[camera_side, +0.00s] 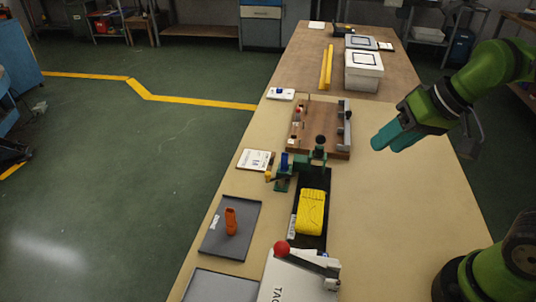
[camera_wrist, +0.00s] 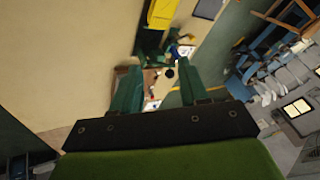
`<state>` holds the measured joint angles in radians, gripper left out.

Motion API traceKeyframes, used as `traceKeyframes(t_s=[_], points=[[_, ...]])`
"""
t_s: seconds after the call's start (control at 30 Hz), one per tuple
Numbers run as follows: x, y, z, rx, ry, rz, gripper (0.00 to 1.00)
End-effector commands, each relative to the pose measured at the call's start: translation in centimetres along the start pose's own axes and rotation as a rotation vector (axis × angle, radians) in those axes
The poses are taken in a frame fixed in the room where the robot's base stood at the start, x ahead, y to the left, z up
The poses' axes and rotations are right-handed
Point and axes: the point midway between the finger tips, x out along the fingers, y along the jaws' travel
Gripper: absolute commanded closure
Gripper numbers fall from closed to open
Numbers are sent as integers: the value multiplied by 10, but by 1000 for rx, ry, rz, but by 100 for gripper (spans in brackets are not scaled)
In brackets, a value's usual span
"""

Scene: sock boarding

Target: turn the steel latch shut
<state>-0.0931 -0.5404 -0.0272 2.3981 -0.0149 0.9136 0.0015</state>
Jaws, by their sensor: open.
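A brown wooden fixture board (camera_side: 309,145) lies on the table in the side view, with grey metal parts (camera_side: 346,126) along its right side, a small red knob (camera_side: 298,110) and a black round knob (camera_side: 320,140). I cannot tell which metal part is the steel latch, or how it is turned. My gripper (camera_side: 385,145) is above the table to the right of the board, apart from it, with its teal fingers pointing down-left. In the wrist view the fingers of my gripper (camera_wrist: 157,72) are apart, with nothing held; part of the board and the black knob (camera_wrist: 169,73) show between them.
A green stand with a blue piece (camera_side: 284,160) is just in front of the board. A yellow sock-like bundle (camera_side: 311,212) lies on a black strip. A red-ball lever (camera_side: 281,248), a grey tray (camera_side: 245,246) and a white box (camera_side: 363,78) are nearby. The right tabletop is clear.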

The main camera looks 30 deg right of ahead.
Motion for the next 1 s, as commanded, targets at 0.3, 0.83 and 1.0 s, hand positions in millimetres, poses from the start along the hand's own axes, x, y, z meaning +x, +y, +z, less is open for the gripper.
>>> traceKeyframes(t_s=[0.3, 0.83, 1.0], points=[[60, -60, -80, 90, -229, 108, 56], [157, -149, -149, 497, -287, 445, 56], [144, -154, -148, 618, -287, 471, 56]])
